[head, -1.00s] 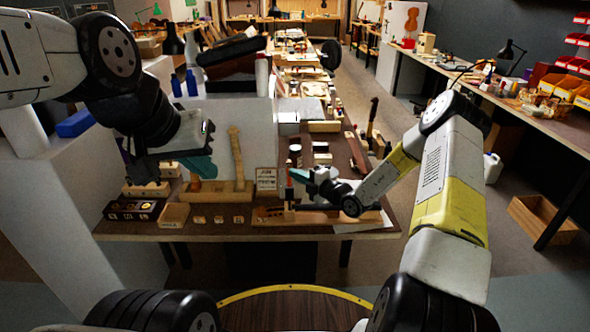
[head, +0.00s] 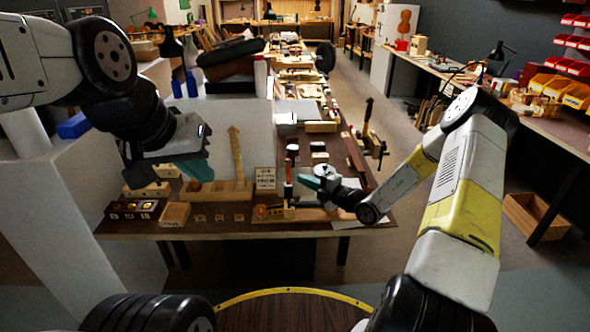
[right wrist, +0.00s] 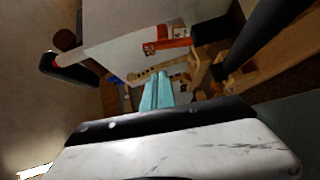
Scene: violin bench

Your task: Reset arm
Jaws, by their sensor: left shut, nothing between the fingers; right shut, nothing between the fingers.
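My left gripper (head: 196,168) hangs at the left over the bench's left part, fingers angled down to the right, shut and empty. My right gripper (head: 307,181) is low over the front right part of the bench, its teal fingers pointing left, shut with nothing between them. Its closed teal fingers also show in the right wrist view (right wrist: 158,92). Whether the right gripper touches the wooden pieces beneath it cannot be told.
The dark bench (head: 240,232) holds a wooden stand with an upright neck-like piece (head: 236,155), a dark tray (head: 137,209), a small wooden box (head: 174,214) and a sign card (head: 265,180). A side bench (head: 560,135) with yellow bins stands right. Floor lies open between.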

